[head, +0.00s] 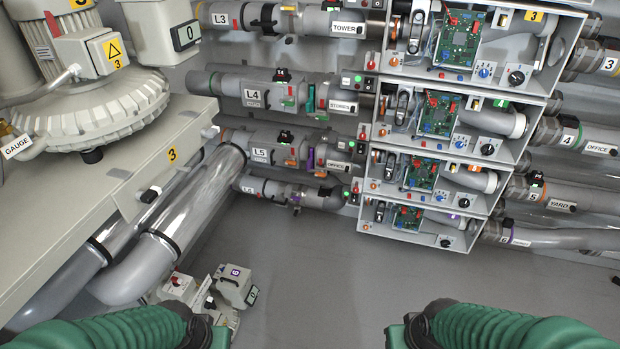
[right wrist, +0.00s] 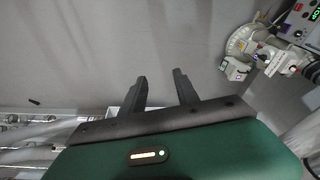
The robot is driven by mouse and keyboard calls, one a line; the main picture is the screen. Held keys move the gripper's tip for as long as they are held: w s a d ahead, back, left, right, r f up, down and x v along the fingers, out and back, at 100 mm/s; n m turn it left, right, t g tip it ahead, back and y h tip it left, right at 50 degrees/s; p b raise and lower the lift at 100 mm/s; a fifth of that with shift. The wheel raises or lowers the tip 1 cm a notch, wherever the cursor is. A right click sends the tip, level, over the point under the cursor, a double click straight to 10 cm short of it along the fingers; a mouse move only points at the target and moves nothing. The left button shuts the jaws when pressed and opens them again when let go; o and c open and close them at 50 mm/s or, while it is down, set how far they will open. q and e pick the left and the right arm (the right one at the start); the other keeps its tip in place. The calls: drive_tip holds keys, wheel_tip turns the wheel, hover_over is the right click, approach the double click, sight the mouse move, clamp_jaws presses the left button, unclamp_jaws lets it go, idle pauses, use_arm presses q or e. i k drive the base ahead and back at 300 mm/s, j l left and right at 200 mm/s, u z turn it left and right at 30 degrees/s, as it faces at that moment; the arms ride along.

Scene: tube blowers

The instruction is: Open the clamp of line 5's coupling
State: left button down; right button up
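Line 5's pipe carries an L5 label (head: 259,153) left of centre in the head view. At right, a dark coupling marked 5 (head: 528,189) sits on the pipe labelled YARD (head: 561,204). The clamp's exact state is too small to tell. My right gripper (right wrist: 160,76) is open and empty in the right wrist view, well away from the pipes. My arms enter the head view's bottom edge; the left gripper's fingers are out of frame.
Pipes L4 (head: 253,94) and L6 (head: 251,185) run close above and below L5. Open grey boxes with circuit boards (head: 420,174) stand between the pipe halves. A blower (head: 85,105) fills the upper left. Small grey units (head: 235,284) lie on the floor, which is otherwise clear in the middle.

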sight(320, 173)
drive_tip(key=i+l+u, duration=0.1)
drive_tip(key=i+u, duration=0.15)
drive_tip(key=u, duration=0.2)
drive_tip(key=i+l+u, duration=0.15)
drive_tip(key=u, duration=0.3)
drive_tip(key=i+l+u, duration=0.1)
drive_tip(key=i+l, duration=0.4)
drive_tip(key=i+l+u, duration=0.1)
drive_tip(key=i+l, duration=0.35)
drive_tip(key=l, duration=0.15)
